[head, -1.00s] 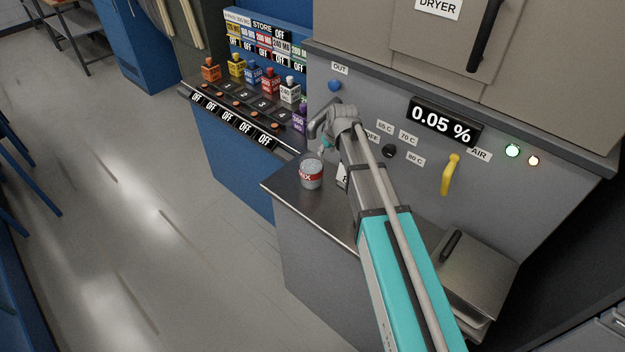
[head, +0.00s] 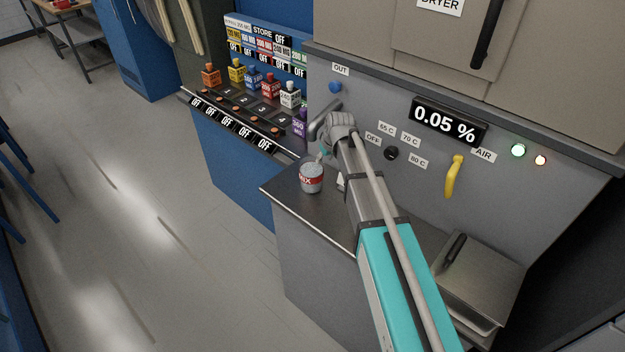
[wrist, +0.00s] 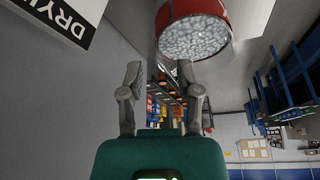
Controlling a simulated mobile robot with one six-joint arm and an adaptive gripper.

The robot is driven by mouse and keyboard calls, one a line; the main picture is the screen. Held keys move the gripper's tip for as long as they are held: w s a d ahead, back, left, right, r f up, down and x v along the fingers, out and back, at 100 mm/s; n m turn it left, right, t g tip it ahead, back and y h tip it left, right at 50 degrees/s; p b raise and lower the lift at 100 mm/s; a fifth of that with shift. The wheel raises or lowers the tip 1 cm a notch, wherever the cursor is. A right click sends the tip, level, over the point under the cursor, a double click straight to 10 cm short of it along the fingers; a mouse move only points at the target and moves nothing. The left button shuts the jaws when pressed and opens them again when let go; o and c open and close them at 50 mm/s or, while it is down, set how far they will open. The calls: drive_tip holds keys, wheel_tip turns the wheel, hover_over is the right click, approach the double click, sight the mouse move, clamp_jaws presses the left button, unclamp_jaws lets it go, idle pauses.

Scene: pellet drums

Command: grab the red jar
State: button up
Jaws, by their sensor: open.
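Coloured jars on the rack show small and far off between and beyond the fingers. In the head view my gripper (head: 322,154) is small and mostly hidden by my wrist, above the dryer's counter and apart from the red jar.
A grey can with a red MIX band (head: 311,178) stands on the metal counter (head: 287,189) close to my gripper. Its pellets show in the wrist view (wrist: 195,40). The dryer panel (head: 350,105) is just behind my wrist.

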sight(321, 164)
drive_tip(key=shift+b+x, duration=2.15)
drive_tip(key=shift+x, duration=0.45)
drive_tip(key=shift+w+a+r, duration=0.1)
drive_tip(key=shift+w+r, duration=0.05)
clamp_jaws()
